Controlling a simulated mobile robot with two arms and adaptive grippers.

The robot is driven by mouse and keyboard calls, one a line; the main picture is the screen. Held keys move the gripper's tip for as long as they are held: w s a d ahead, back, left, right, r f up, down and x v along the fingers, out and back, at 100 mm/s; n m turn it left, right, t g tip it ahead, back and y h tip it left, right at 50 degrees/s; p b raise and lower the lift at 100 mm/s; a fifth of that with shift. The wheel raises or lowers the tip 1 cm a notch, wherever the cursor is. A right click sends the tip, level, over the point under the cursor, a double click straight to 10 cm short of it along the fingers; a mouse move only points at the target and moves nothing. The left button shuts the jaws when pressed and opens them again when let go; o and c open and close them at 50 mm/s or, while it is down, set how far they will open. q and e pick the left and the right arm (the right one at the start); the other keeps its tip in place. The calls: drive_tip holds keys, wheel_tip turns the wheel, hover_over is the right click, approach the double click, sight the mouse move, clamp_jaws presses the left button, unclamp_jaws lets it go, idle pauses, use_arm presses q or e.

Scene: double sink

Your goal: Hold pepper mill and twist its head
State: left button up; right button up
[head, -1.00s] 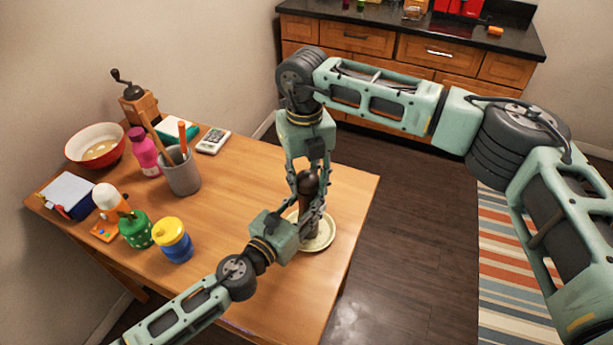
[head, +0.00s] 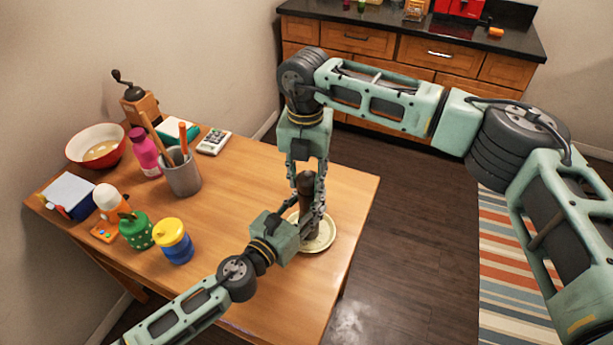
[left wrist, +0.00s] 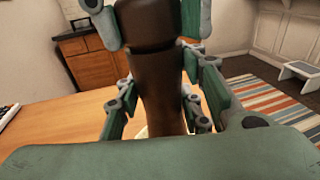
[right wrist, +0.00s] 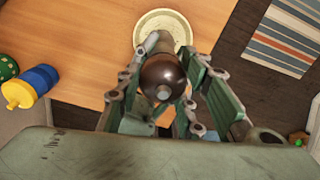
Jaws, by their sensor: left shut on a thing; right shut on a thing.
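The dark brown pepper mill (head: 307,186) stands upright at the plate (head: 330,240) near the table's right edge. My left gripper (head: 306,222) comes in from the side, shut on the mill's lower body. In the left wrist view its fingers lie on both sides of the body (left wrist: 155,90), below a dark seam. My right gripper (head: 307,180) points down from above, shut on the mill's head. The right wrist view shows the rounded head (right wrist: 170,76) with a silver knob (right wrist: 163,92) between its fingers. The mill's base is largely hidden by the left gripper.
On the table (head: 240,205) stand a grey cup (head: 181,177), a yellow-and-blue jar (head: 174,243), a green dotted jar (head: 136,231), a pink bottle (head: 145,152) and a bowl (head: 80,139), all left of my grippers. Bare tabletop lies between. The floor drops away at right.

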sight(307, 173)
drive_tip(key=shift+w, duration=0.25)
drive_tip(key=o, duration=1.1)
drive_tip(key=shift+s, duration=0.1)
wheel_tip(307, 173, up, 12)
